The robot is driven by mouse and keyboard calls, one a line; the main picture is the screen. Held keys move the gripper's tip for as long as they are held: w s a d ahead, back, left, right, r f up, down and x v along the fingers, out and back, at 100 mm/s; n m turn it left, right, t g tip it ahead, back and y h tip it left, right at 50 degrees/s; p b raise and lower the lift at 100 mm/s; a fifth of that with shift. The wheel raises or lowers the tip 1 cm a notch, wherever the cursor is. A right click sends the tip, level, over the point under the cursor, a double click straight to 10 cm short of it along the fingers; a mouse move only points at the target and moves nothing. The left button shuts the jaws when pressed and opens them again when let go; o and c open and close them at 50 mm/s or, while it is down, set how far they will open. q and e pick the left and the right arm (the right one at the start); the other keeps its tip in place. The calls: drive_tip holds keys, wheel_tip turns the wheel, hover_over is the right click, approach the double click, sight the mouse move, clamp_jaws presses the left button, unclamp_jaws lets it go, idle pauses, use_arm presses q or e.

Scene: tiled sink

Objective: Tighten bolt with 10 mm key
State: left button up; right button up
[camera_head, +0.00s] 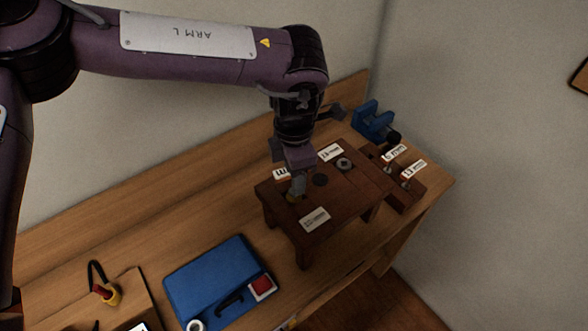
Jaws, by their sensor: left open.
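My left gripper (297,192) points down over the left part of a small dark wooden stand (345,190) on the workbench. It is open. A small yellowish piece (291,198) shows at its fingertips; I cannot tell what it is or whether they touch it. The stand bears a round metal piece (344,163), a dark round spot (320,180) and white labels, one (282,173) partly hidden by the gripper. I cannot pick out the bolt or the 10 mm key for sure. My right gripper is not in view.
A lower wooden block (403,198) with labelled pieces stands right of the stand, before a blue vise (371,121). A blue case (205,275) lies front left. A wooden box (120,300) with a red-and-yellow item is at lower left. Walls close the back and right.

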use_arm(q)
drive_tip(key=shift+r, duration=0.1)
drive_tip(key=shift+r+p, duration=2.65)
drive_tip(key=shift+r, duration=0.8)
drive_tip(key=shift+f, duration=0.1)
